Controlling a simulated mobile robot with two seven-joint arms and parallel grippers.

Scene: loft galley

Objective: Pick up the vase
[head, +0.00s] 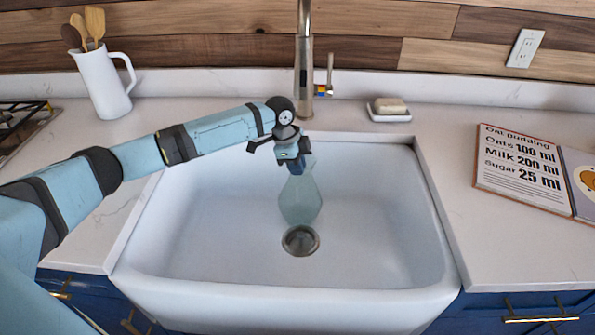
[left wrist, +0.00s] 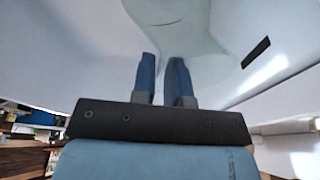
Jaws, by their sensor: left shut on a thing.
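The vase (head: 300,201) is pale green, see-through glass with a wide lower body and a narrow neck. In the head view it is upright inside the white sink (head: 210,240), just behind the drain. My left gripper (head: 303,160) reaches in from the left and is shut on the upper part of the vase, which it partly hides. In the left wrist view the two blue fingers (left wrist: 163,78) are at the vase's neck, and the pale vase body (left wrist: 175,35) spreads out beyond them. I cannot tell whether the vase's base touches the sink. My right gripper is not in view.
A metal drain (head: 300,240) is in the sink floor. The faucet (head: 304,60) rises behind my left gripper. A soap dish (head: 389,116) and an open recipe book (head: 522,170) are on the right counter. A white pitcher (head: 101,85) with wooden utensils stands at the left.

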